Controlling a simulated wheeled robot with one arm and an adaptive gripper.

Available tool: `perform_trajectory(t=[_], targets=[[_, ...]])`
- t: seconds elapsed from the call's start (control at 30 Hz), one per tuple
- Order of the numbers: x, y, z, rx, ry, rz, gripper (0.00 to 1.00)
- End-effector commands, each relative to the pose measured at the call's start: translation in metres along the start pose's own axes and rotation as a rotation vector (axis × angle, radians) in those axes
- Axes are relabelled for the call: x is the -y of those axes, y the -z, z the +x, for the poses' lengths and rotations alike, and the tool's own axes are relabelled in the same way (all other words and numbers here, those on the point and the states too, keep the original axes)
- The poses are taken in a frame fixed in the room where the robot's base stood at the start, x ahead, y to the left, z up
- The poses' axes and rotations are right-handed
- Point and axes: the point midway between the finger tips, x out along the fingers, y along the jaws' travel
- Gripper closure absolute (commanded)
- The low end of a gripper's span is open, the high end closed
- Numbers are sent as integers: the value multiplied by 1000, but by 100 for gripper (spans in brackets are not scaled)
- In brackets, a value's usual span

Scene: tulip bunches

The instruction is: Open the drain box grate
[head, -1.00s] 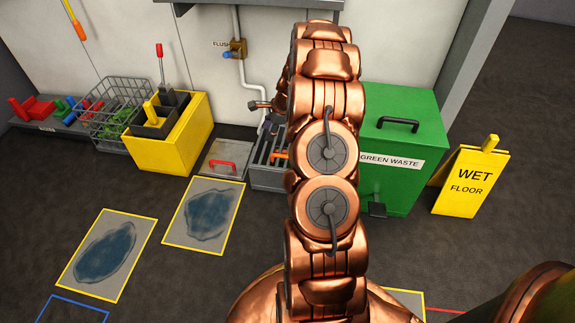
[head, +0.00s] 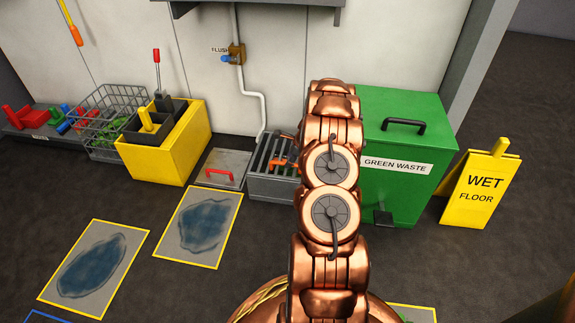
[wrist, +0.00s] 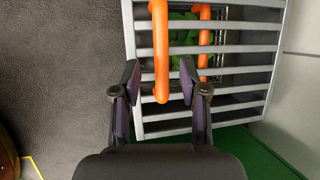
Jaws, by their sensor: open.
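The drain box (head: 270,189) is grey and stands against the wall, left of the green bin. Its slatted grey grate (head: 263,152) appears to lie on top and is partly hidden by my arm. In the wrist view the grate (wrist: 240,50) fills the upper right, with an orange handle (wrist: 161,50) on it. My gripper (wrist: 160,78) is open, its two dark fingers either side of the handle's left bar. I cannot tell whether the fingers touch it or how far above the grate they are.
A green waste bin (head: 405,165) stands close on the right, with a yellow wet floor sign (head: 478,190) beyond. A grey lid with a red handle (head: 221,168) and a yellow box (head: 165,150) are to the left. Green leafy matter (wrist: 184,40) shows between the bars.

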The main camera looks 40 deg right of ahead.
Motion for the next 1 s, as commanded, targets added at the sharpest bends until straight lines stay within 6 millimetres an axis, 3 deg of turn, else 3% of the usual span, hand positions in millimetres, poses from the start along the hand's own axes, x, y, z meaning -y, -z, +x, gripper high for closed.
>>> perform_trajectory(t=[0.03, 0.2, 0.5, 0.9, 1.0], targets=[[-1, 2, 11, -1, 0, -2, 57], [1, 0, 25, 0, 3, -1, 57], [1, -1, 27, 1, 2, -2, 58], [1, -1, 27, 1, 1, -2, 99], [1, 0, 27, 1, 1, -2, 100]])
